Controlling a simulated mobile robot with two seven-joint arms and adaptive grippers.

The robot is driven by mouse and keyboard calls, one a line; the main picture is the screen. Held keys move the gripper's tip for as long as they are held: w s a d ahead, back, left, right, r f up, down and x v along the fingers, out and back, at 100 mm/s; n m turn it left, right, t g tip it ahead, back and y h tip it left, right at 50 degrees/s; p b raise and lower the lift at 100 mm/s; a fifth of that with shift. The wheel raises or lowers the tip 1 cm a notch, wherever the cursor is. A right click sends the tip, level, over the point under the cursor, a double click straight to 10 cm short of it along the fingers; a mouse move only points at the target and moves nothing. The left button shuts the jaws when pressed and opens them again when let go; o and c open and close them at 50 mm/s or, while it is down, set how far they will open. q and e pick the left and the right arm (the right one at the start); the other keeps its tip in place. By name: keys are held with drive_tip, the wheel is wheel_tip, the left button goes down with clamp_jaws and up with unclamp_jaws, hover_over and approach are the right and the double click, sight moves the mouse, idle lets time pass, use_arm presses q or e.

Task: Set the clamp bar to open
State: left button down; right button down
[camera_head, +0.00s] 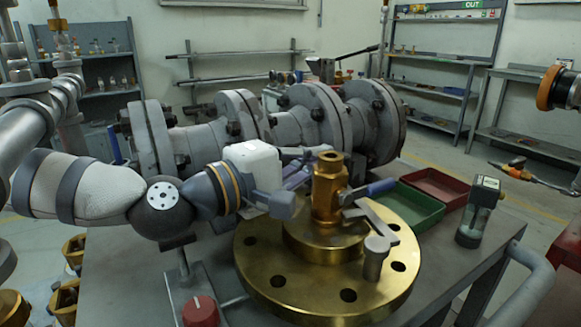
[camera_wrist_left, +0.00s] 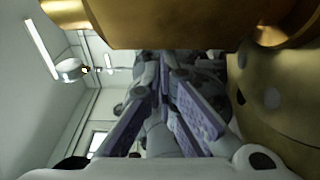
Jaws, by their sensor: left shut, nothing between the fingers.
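A thick brass flange (camera_head: 320,285) with bolt holes lies on the grey bench, with an upright brass stem (camera_head: 328,185) at its centre. A flat grey bar (camera_head: 377,222) angles across the flange's right side beside a short grey post (camera_head: 375,262). I cannot tell for sure that this is the clamp bar. A blue-handled lever (camera_head: 372,188) sticks out right of the stem. My left gripper (camera_head: 305,168) is just left of and behind the stem, shut and empty. In the left wrist view its fingers (camera_wrist_left: 165,95) lie below brass at the top and beside brass at right. My right gripper is out of view.
Large grey flanged pipework (camera_head: 230,125) stands behind the bench. Green (camera_head: 412,205) and red (camera_head: 435,187) trays and a small clear-bodied device (camera_head: 478,215) sit to the right. A red knob (camera_head: 200,311) is at the front left. A rail (camera_head: 525,285) edges the bench at right.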

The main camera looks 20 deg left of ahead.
use_arm(q)
drive_tip(key=shift+w+d+f+m+g+h+b, duration=0.35)
drive_tip(key=shift+w+d+m+g+h+b, duration=0.25)
drive_tip(key=shift+h, duration=0.3)
drive_tip(key=shift+w+d+r, duration=0.15)
drive_tip(key=shift+d, duration=0.45)
drive_tip(key=shift+w+d+r, duration=0.1)
drive_tip(key=shift+d+r, duration=0.05)
drive_tip(key=shift+d, duration=0.45)
